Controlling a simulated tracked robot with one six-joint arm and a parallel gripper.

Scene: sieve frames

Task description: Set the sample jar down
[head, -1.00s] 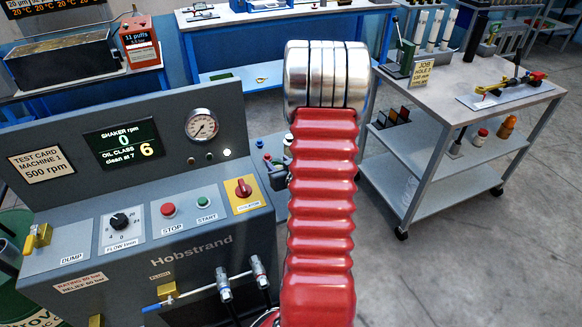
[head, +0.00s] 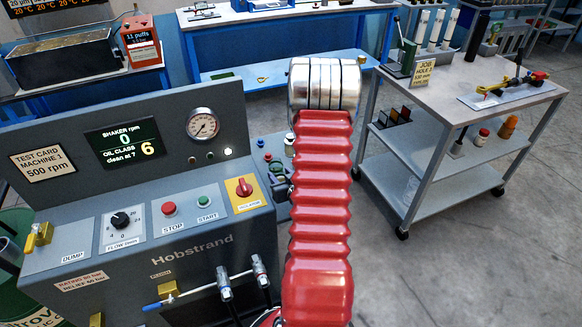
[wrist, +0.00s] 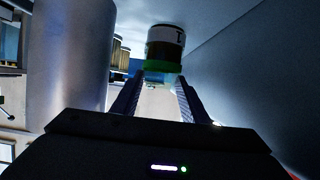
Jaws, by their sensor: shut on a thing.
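The sample jar (wrist: 164,52) shows in the wrist view, at the top centre. It has a dark body, a pale label with a dark mark, and a green band at the end nearest my fingers. My gripper (wrist: 160,78) is shut on it, with the jar at the tips of its two dark fingers. What lies under the jar is not clear. In the head view my red arm hides both the gripper and the jar.
The grey Hobstrand test machine (head: 180,239) stands at left, with gauge, buttons and hose fittings. A grey trolley (head: 450,125) stands at right with tools on top. A blue-framed bench (head: 270,15) is behind. In the wrist view, a large grey cylinder (wrist: 68,60) stands close at left.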

